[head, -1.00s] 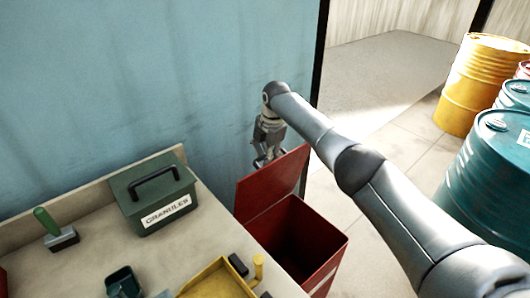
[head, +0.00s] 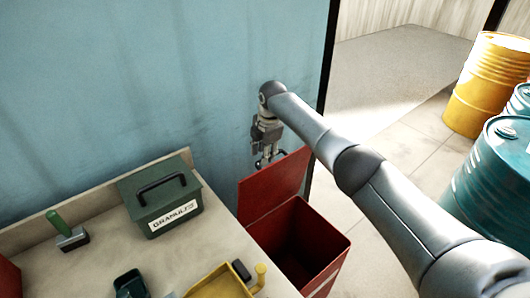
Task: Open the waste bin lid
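The red waste bin (head: 325,262) stands at the right end of the workbench. Its red lid (head: 270,192) is raised and stands tilted up at the bin's back side, near the blue wall. The bin's dark inside shows. My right gripper (head: 268,160) is at the top edge of the raised lid, close to the wall. Its fingertips are small and partly hidden by the lid, so I cannot tell whether they are open or touch it. My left gripper is not in view.
On the workbench (head: 110,255) are a green granules box (head: 160,197), a green-handled brush (head: 68,232), a yellow dustpan (head: 220,284) and a dark container (head: 130,284). Yellow (head: 485,85) and teal (head: 495,175) drums stand at the right. Floor beside the bin is clear.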

